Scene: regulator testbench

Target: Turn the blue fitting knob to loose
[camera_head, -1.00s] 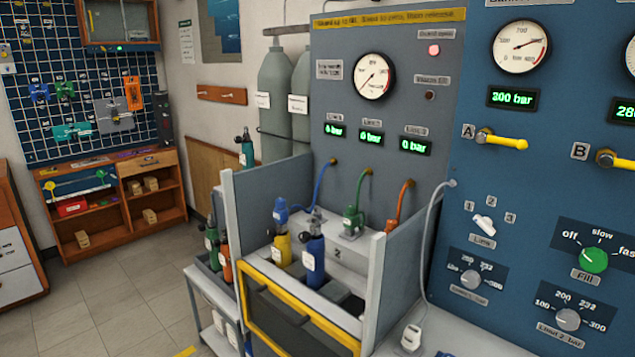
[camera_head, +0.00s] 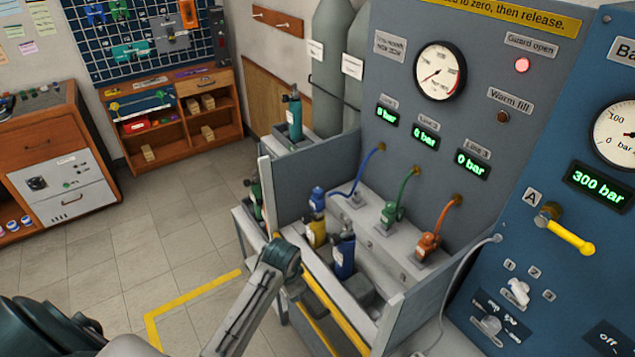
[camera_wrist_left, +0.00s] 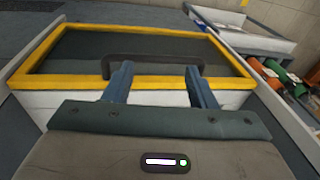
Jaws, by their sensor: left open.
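The blue fitting (camera_head: 317,198) sits at the end of the blue hose, on top of the yellow cylinder (camera_head: 316,232) in the fill bay. Its knob is too small to read its setting. A dark blue cylinder (camera_head: 344,258) stands beside it. My left gripper (camera_head: 292,282) is low in front of the bay, apart from the fitting. In the left wrist view its two fingers (camera_wrist_left: 158,76) are spread and empty, on either side of the dark handle (camera_wrist_left: 150,62) of the yellow-framed guard (camera_wrist_left: 70,84). Whether they touch the handle is unclear. My right gripper is out of view.
Green (camera_head: 391,213) and orange (camera_head: 428,246) fittings stand right of the blue one. Grey bay walls (camera_head: 280,195) flank the cylinders. The gauge panel (camera_head: 480,125) rises behind, with its "Guard open" lamp (camera_head: 522,65) lit red. The tiled floor at left is clear.

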